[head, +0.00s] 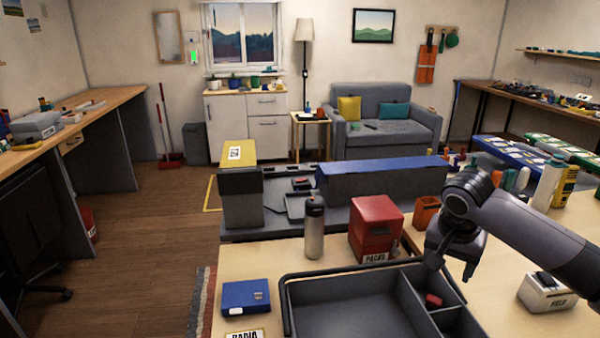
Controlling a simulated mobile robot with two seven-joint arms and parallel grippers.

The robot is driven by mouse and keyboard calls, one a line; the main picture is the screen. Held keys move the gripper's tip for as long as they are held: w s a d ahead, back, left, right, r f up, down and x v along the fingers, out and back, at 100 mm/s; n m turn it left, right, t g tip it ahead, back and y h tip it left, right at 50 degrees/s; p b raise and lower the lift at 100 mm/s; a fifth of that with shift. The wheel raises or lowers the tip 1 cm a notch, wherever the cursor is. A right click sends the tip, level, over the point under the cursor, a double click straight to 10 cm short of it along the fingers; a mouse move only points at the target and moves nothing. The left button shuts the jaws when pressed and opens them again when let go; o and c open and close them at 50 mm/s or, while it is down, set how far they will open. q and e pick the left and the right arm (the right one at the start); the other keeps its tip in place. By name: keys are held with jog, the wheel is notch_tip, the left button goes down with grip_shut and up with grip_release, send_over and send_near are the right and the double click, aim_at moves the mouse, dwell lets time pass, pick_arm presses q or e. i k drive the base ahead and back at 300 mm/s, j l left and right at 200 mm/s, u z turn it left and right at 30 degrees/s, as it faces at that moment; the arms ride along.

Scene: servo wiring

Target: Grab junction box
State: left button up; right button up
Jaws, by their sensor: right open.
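I cannot tell for sure which object is the junction box. A small blue box (246,297) with a white label lies on the table at the front left. A white box (545,293) labelled FIELD, with a dark part on top, stands at the right. My right gripper (452,266) is open and points down over the right compartments of a dark tray (340,271). It holds nothing that I can see. It is apart from both boxes, with the white one to its right. My left gripper is not in view.
A red box (375,228), a grey bottle (314,230) and an orange cup (426,212) stand behind the tray. A small red piece (433,300) lies in a tray compartment. A white bottle (547,184) stands at the right. The tray's large compartment looks empty.

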aim_at(538, 298)
jog(key=k, duration=0.95)
